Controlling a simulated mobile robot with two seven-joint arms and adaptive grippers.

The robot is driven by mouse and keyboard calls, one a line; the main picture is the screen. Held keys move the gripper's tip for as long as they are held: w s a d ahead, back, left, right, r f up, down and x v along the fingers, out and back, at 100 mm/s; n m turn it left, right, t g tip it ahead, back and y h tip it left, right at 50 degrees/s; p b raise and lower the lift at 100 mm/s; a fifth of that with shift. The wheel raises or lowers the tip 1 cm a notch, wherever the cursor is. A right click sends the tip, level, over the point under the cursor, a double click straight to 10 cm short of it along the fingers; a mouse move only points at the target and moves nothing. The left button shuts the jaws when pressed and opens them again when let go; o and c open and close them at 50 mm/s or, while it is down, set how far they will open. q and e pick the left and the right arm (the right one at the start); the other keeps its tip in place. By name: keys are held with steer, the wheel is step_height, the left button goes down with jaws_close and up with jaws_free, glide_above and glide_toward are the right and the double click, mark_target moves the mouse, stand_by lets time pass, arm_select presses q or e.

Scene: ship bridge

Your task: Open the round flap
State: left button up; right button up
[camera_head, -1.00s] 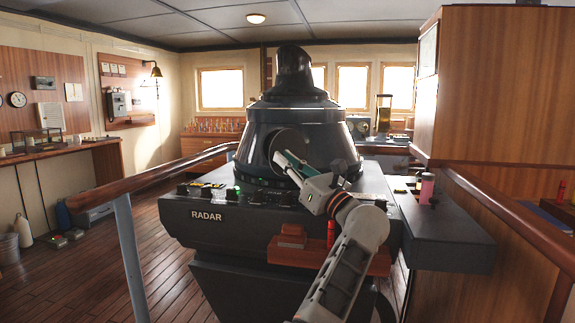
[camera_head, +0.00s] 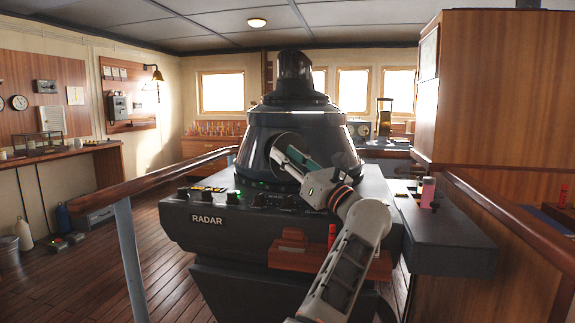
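The radar console (camera_head: 240,222) stands in the middle, with a dark conical housing (camera_head: 340,150) on top. A round dark flap or opening (camera_head: 289,139) shows on the housing's front left side. I cannot tell whether the flap is shut or partly open, as my gripper covers much of it. Nothing shows between the fingers, and contact with the flap cannot be told.
Knobs and a green light (camera_head: 237,194) line the console's front edge. A wooden ledge (camera_head: 310,258) holds a red item (camera_head: 332,236). A pink cylinder (camera_head: 428,192) stands on the right shelf (camera_head: 450,245). Wooden handrails (camera_head: 150,182) flank both sides.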

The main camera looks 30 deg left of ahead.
arm_select(q)
step_height(320, 180, up, 8)
steer(key=shift+f, duration=0.1)
